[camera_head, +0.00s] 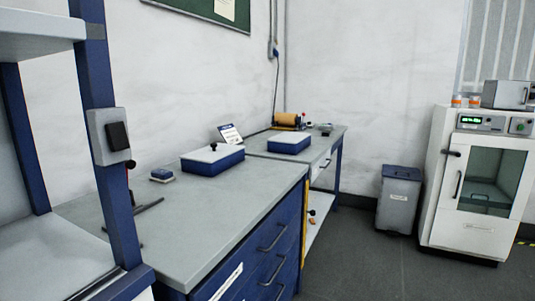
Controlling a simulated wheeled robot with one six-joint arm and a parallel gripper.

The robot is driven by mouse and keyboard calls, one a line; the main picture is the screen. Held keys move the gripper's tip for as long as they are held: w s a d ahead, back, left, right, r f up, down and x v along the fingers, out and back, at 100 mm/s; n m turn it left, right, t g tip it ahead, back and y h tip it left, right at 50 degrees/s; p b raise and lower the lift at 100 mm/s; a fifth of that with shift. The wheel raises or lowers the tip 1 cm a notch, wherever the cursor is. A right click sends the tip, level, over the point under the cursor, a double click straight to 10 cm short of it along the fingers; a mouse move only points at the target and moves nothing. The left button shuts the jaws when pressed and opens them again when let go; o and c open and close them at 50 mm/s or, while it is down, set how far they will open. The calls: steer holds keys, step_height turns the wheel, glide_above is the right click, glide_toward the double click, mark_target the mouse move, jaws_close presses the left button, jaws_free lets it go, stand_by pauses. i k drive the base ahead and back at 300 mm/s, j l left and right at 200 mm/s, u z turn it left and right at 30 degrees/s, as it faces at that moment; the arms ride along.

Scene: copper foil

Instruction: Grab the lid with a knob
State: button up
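A white lid with a small dark knob (213,147) lies on top of a blue box (214,163) on the near workbench. A second blue box (289,147) with a pale lid (289,136) stands farther back on the far bench. I cannot make out a clear knob on that second lid. My gripper is not in view.
A small blue block (162,175) and a dark thin tool (148,206) lie on the near bench (225,205). A blue post (108,180) with a switch box (111,137) stands at left front. A bin (399,198) and white cabinet (478,183) stand right; the floor between is clear.

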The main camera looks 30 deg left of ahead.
mark_target(212, 153)
steer(key=i+l+u, duration=0.1)
steer(key=i+u, duration=0.2)
steer(key=i, duration=0.15)
steer(key=i+l+u, duration=0.15)
steer(key=i+u, duration=0.15)
steer(key=i, duration=0.15)
steer(key=i+l+u, duration=0.35)
steer(key=i+j, duration=0.05)
steer(key=j, duration=0.05)
